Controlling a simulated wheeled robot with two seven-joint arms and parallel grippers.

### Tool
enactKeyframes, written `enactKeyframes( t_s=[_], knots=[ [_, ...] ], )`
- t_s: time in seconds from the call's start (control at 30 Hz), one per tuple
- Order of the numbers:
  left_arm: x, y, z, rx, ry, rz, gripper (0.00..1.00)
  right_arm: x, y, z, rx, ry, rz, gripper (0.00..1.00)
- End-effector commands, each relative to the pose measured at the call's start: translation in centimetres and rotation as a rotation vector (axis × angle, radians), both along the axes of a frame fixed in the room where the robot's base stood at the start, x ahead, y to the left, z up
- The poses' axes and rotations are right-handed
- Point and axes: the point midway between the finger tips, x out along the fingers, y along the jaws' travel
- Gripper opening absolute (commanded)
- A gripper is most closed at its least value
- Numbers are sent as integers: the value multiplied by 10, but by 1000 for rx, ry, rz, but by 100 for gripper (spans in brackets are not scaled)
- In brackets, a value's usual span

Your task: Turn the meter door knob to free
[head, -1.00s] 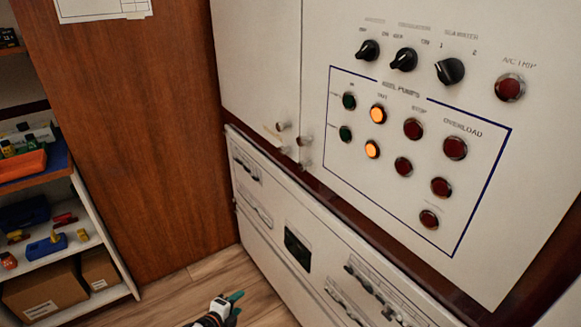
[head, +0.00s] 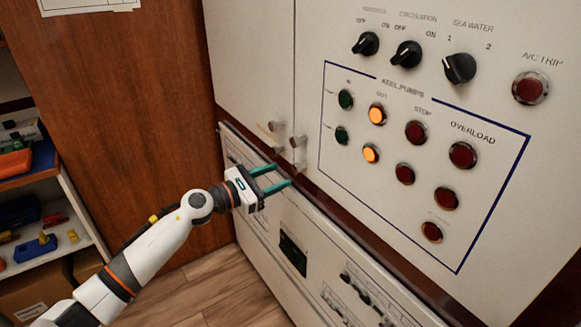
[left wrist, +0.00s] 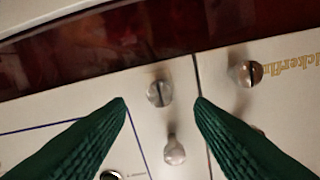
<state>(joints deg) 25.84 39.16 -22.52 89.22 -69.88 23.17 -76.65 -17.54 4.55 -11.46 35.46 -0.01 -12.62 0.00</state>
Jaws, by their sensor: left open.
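My left gripper (head: 283,175) is open, its two green fingers pointing at the cabinet just below the door knobs. In the left wrist view, a round metal knob (left wrist: 159,93) with a dark upright slot appears between the fingertips (left wrist: 160,101), with nothing gripped. In the head view this lower knob (head: 297,167) is right of the door seam, with another small knob (head: 298,141) above it. A third knob (head: 273,126) is left of the seam; it also shows in the left wrist view (left wrist: 246,73). No label tells which is the meter door knob. My right gripper is out of view.
The right door carries black selector switches (head: 407,54), lamps and red buttons (head: 416,132). A dark red rail (head: 345,217) runs below the doors, above a lower white panel (head: 318,228). A wooden wall (head: 130,100) and shelves (head: 40,180) stand left.

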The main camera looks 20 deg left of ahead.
Motion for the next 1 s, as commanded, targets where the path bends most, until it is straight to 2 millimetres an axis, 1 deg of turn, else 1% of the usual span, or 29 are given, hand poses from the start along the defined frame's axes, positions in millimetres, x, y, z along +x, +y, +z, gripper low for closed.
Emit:
enactKeyframes(
  t_s=[0.03,0.1,0.2,0.3,0.43,0.67,0.7,0.77,0.93,0.97,1.0],
  knots=[
    [9,-7,2,-4,-1,0,48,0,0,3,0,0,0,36],
    [18,-15,2,-4,0,0,48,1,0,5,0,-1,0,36],
    [30,-22,1,-3,1,2,48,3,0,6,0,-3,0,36],
    [37,-28,0,-3,2,1,48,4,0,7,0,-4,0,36],
    [41,-32,-1,-2,1,0,48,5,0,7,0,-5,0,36],
    [41,-32,-1,-1,2,0,48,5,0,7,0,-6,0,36],
    [41,-32,-1,-1,2,0,45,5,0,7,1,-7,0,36],
    [41,-32,-1,-2,3,0,35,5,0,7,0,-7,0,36],
    [41,-32,-1,-2,2,1,7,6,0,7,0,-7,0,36],
    [41,-32,-1,-2,2,1,4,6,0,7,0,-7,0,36],
    [41,-32,-1,-2,2,1,4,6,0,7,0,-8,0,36]
  ],
)
